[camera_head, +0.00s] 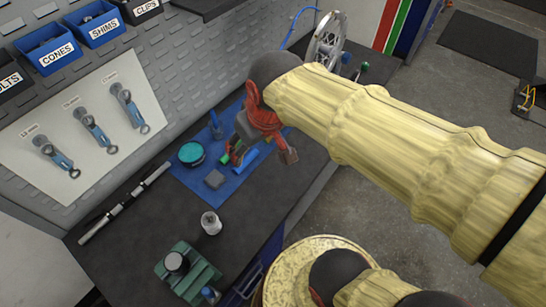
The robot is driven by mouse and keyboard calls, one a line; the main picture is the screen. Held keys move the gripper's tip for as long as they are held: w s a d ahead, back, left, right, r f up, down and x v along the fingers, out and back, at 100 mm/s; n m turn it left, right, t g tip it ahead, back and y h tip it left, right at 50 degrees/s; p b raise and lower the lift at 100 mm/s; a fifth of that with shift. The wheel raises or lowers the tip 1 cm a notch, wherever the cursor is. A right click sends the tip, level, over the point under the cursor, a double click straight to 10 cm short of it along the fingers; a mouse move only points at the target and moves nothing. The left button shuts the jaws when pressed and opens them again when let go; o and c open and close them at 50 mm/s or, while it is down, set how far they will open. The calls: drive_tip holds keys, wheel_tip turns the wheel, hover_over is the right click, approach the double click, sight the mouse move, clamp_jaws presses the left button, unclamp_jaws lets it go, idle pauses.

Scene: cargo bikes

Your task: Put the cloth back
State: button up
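My gripper (267,141), red-orange with grey fingertips, hangs over the right part of the blue mat (231,188) on the bench. Its two fingertips are spread apart, and I see nothing held between them. No thing can be told for certain as the cloth. A small grey block-like thing (214,179) lies on the mat, left of and below my gripper; I cannot tell whether it is folded fabric. Green and blue items, including a blue cylinder (246,160), lie just left of the fingers. My gripper and arm hide part of the mat and the bench behind.
A round teal-lidded tin (191,153) sits on the mat. A white-silver canister (211,223), a green vise-like block (187,272) and a long silver-black bar (124,203) are on the dark bench. Tools hang on a white board (83,129). A round yellowish top (290,262) stands by the bench.

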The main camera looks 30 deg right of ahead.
drive_tip(key=s+d+r+m+t, duration=0.1)
drive_tip(key=s, duration=0.5)
drive_tip(key=shift+s+d, duration=0.25)
drive_tip(key=shift+d, duration=0.1)
drive_tip(key=shift+f+b, duration=0.75)
drive_tip(key=shift+b, duration=0.1)
drive_tip(key=shift+c, duration=1)
